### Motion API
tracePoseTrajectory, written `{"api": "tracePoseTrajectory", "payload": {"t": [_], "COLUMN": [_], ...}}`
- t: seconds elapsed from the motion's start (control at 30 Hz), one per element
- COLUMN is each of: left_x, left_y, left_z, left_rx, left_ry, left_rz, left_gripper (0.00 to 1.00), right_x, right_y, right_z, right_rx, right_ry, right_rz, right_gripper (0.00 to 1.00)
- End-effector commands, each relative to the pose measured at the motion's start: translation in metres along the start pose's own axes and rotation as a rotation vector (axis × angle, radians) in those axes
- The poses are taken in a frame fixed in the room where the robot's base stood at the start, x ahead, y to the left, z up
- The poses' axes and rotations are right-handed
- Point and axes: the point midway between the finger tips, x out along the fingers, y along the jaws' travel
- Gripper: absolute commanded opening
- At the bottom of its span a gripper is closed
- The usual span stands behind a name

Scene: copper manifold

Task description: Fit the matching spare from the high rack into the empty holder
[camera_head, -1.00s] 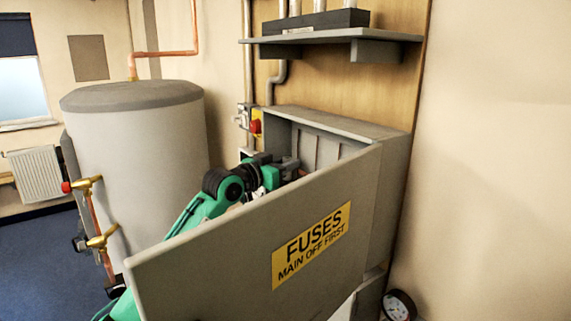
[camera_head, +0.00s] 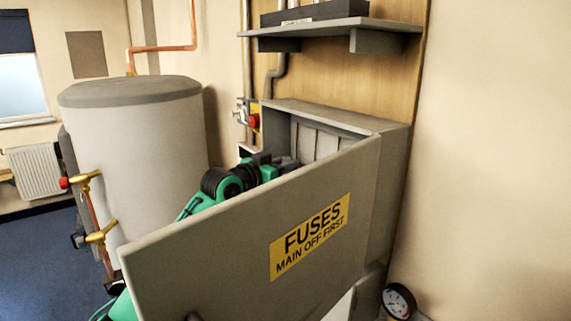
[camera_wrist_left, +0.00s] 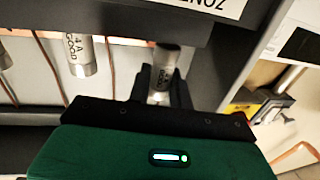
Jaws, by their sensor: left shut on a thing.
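My left gripper (camera_wrist_left: 160,88) is shut on a grey cylindrical fuse (camera_wrist_left: 166,60) with dark printing, seen in the left wrist view. The fuse's far end is close below a dark panel (camera_wrist_left: 185,25) with a "ZONE" label; I cannot tell whether it touches a holder. A fuse marked "4 A GOOD" (camera_wrist_left: 83,55) hangs to the left, with part of another at the left edge. In the head view my left gripper (camera_head: 290,163) reaches into the fuse box (camera_head: 340,120), its tips partly hidden by the door. The high rack (camera_head: 315,14) is on the shelf.
The open grey door (camera_head: 225,265) marked "FUSES" stands in front of the box and my left arm. The shelf (camera_head: 335,33) is above. A red switch (camera_head: 253,121) is left of the box, and a grey tank (camera_head: 140,160) stands further left.

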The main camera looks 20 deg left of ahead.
Motion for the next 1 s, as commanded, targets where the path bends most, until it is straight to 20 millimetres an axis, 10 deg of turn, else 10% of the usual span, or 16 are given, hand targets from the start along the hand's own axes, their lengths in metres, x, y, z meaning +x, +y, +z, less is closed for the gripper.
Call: {"api": "tracePoseTrajectory", "payload": {"t": [1.0], "left_x": [0.002], "left_y": [-0.001], "left_z": [0.011], "left_rx": [0.0], "left_ry": [-0.001], "left_rz": [0.0], "left_gripper": [0.0], "right_x": [0.004], "right_y": [-0.004], "right_z": [-0.002], "right_rx": [0.001], "right_ry": [0.002], "right_rz": [-0.004], "right_gripper": [0.36]}}
